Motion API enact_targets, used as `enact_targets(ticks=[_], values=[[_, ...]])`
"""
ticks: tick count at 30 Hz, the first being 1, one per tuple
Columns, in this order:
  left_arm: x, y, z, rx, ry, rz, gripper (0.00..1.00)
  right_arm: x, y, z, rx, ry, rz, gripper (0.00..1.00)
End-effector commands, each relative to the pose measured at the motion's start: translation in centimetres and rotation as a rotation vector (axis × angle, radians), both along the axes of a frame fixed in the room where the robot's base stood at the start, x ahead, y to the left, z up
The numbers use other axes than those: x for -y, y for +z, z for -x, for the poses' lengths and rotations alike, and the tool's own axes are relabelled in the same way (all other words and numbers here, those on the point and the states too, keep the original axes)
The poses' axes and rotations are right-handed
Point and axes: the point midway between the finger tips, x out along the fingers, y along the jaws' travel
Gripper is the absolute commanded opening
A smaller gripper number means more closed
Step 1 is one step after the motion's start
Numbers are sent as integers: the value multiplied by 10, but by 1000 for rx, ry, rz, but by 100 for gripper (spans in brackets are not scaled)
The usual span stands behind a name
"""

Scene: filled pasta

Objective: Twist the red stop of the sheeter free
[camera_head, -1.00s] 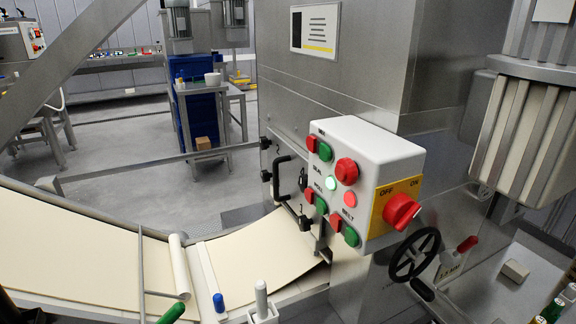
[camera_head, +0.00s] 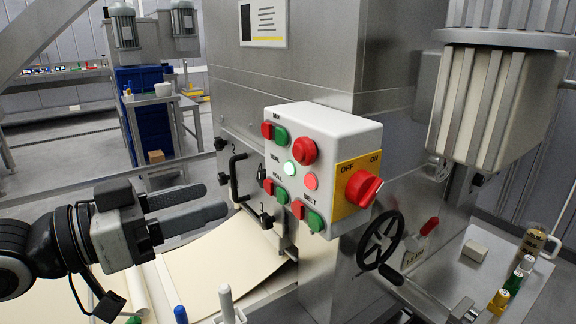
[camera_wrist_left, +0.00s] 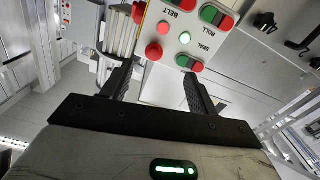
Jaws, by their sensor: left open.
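The sheeter's white control box (camera_head: 335,130) is on the steel housing. Its red mushroom stop (camera_head: 304,150) is at the upper right of the front face; it also shows in the left wrist view (camera_wrist_left: 154,51), where the box appears upside down. My left gripper (camera_head: 213,201) comes in from the left, to the left of the box. Its two dark fingers are apart and empty, pointing right, and touch nothing. In the left wrist view the fingers (camera_wrist_left: 157,68) frame the mushroom stop with a gap in front. My right gripper is not in view.
A red OFF/ON rotary switch (camera_head: 362,187) on a yellow plate sits on the box's side. The dough belt (camera_head: 225,262) runs under my left gripper.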

Motion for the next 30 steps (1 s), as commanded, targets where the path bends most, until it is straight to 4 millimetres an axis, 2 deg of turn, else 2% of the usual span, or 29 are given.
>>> enact_targets(ticks=[4, 11, 20, 30], values=[[-12, 25, 12, -16, 5, 9, 59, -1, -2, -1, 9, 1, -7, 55], [-10, 34, 13, -29, 0, 23, 59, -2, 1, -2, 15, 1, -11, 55], [18, 36, -8, -27, 3, 27, 59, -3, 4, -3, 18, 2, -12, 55], [66, 37, -43, -29, 5, 26, 59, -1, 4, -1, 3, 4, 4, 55]])
